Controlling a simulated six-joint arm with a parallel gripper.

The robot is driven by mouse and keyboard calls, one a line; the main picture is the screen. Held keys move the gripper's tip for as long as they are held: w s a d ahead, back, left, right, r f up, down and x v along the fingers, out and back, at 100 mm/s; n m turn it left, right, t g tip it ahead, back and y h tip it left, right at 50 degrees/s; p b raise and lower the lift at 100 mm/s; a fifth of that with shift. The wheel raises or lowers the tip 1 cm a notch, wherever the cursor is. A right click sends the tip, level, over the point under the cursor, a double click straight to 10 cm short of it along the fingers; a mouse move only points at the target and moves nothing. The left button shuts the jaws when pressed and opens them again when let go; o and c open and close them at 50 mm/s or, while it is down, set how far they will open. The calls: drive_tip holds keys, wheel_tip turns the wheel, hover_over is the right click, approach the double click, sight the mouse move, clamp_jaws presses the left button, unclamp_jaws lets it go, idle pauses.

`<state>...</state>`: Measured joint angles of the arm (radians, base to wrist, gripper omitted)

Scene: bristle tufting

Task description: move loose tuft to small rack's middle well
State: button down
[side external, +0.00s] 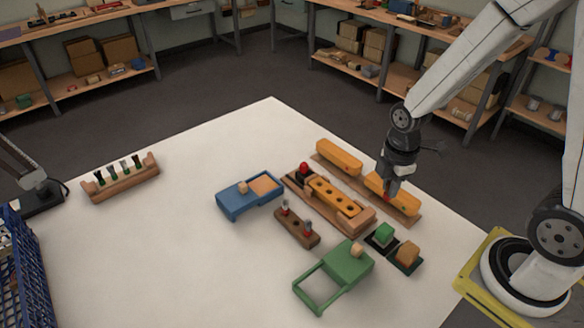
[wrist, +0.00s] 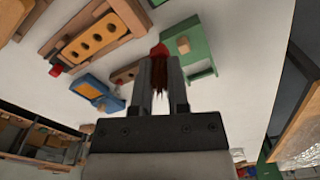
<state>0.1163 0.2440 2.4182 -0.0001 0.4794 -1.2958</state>
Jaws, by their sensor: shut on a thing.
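My gripper (side external: 388,187) is shut on the loose tuft (wrist: 158,52), which has a red end and dark brown bristles between the fingers. In the side view it hangs over or close to the right yellow-orange block; the gap is unclear. The rack also shows beyond my fingers in the wrist view (wrist: 127,73).
A wooden fixture holds a yellow block with holes (side external: 334,196), a red knob at its far end. Nearby are a blue tray (side external: 236,204), a green frame (side external: 333,277), and green and orange blocks on dark pads (side external: 382,238). A longer rack (side external: 121,183) stands left. The white table's left middle is clear.

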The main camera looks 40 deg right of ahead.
drive_tip(key=shift+w, duration=0.1)
idle(0.3)
drive_tip(key=w+a+f, duration=0.2)
drive_tip(key=w+a, duration=0.4)
drive_tip(key=w, duration=0.2)
drive_tip(key=w+a+f, duration=0.3)
drive_tip(key=w+a, duration=0.3)
drive_tip(key=w, duration=0.2)
drive_tip(key=shift+a+f, duration=0.2)
drive_tip(key=shift+f, duration=0.1)
drive_tip(key=shift+w+f, duration=0.1)
drive_tip(key=shift+f, duration=0.1)
drive_tip(key=shift+f, duration=3.3)
drive_tip(key=shift+f, duration=1)
idle(0.5)
